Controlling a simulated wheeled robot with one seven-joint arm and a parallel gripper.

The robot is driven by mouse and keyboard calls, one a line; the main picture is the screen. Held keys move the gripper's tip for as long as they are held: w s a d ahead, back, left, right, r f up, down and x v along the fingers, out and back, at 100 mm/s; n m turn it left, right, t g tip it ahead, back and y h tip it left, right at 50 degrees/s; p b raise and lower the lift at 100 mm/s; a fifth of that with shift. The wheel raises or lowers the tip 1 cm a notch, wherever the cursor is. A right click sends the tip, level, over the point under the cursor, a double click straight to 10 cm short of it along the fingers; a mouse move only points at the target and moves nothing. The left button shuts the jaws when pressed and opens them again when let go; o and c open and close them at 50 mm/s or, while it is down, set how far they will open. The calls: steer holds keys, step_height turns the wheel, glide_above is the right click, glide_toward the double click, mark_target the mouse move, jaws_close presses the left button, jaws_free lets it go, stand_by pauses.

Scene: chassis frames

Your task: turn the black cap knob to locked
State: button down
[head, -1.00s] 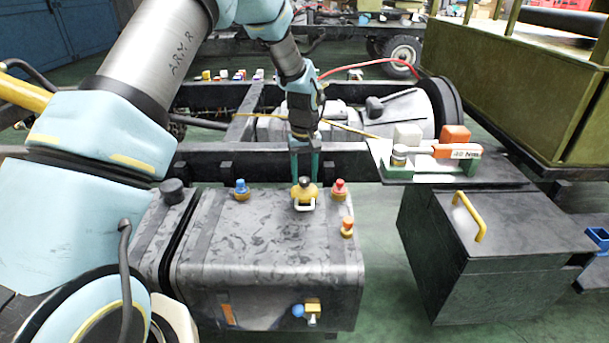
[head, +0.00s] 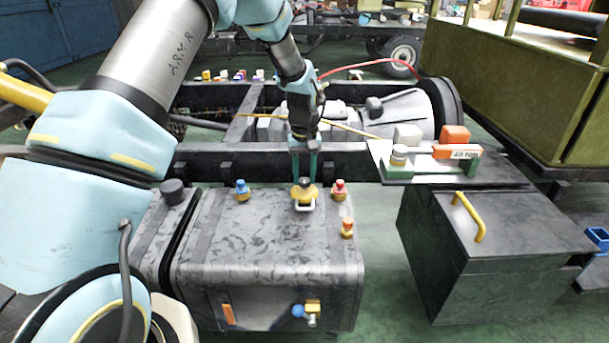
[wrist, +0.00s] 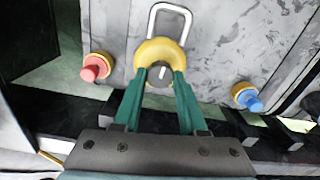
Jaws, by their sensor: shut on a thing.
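The black cap knob (wrist: 160,73) sits on a round yellow base (wrist: 151,54) with a pale wire loop (wrist: 170,14) beside it. A light mark shows on the knob's face in the wrist view. In the head view the knob (head: 304,182) is on top of the grey tank (head: 262,230), near its back edge. My gripper (wrist: 160,76) has its two green fingers on either side of the knob, shut on it. In the head view my gripper (head: 305,176) reaches down from behind the knob. The fingertips partly hide the knob's sides.
A blue knob (head: 242,189) is left of the cap, and red (head: 339,188) and orange (head: 347,226) knobs are to its right. A blue-handled valve (head: 306,311) is on the tank's front. A dark box (head: 510,245) with a yellow handle stands at right.

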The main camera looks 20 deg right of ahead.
steer(key=m+p, duration=0.1)
steer(key=m, duration=0.7)
steer(key=shift+m+p, duration=0.3)
steer(key=shift+p, duration=0.1)
steer(key=m+p, duration=0.1)
steer(key=m, duration=0.3)
steer(key=shift+m, duration=0.3)
steer(key=shift+m+p, duration=0.45)
steer(key=shift+m, duration=1.35)
steer(key=shift+c, duration=2.3)
jaws_free()
